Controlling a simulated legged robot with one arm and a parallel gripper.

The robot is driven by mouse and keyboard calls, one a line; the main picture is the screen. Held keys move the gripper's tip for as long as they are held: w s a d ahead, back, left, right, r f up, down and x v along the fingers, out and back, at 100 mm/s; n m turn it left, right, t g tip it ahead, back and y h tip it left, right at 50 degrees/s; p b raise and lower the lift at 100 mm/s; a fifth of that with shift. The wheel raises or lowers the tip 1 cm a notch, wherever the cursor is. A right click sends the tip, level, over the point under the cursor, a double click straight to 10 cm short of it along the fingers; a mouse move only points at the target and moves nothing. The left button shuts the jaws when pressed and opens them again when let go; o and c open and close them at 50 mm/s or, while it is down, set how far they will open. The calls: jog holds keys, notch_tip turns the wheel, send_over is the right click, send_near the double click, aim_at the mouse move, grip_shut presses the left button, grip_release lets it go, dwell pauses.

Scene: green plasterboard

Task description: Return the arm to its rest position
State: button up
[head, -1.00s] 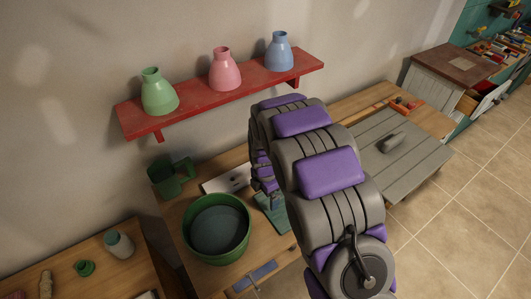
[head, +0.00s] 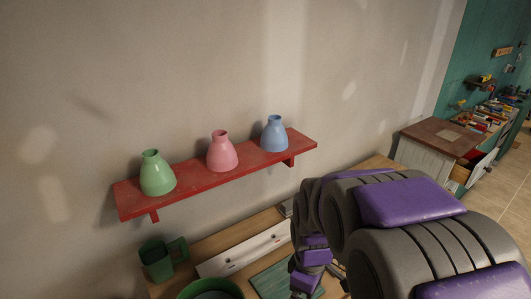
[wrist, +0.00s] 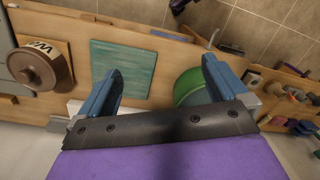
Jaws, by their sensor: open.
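My gripper shows in the wrist view (wrist: 162,88) with its two blue fingers wide apart and nothing between them. It hangs over the wooden bench, near a teal board (wrist: 124,68) and a green bowl (wrist: 190,86). In the head view my grey and purple arm fills the lower right, and its links hide part of the bench; the gripper cannot be made out clearly there.
A red wall shelf (head: 205,186) holds a green vase (head: 157,174), a pink vase (head: 222,152) and a blue vase (head: 275,135). Below are a green mug-like holder (head: 160,260), a white strip (head: 243,250) and the bowl's rim (head: 210,288). A cabinet (head: 432,155) stands at right.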

jog(key=s+d+r+m, duration=0.2)
jog(key=s+m, duration=0.3)
jog(key=s, duration=0.5)
jog(key=s+d+r+m, duration=0.2)
jog(key=s+r+m, duration=0.2)
jog(key=s, duration=0.5)
jog(key=m, duration=0.2)
jog(key=shift+s+d+m+g, duration=0.2)
jog(key=shift+s+m+g, duration=0.1)
jog(key=shift+s+g, duration=0.1)
jog(key=shift+w, duration=0.1)
jog(key=shift+c, duration=0.5)
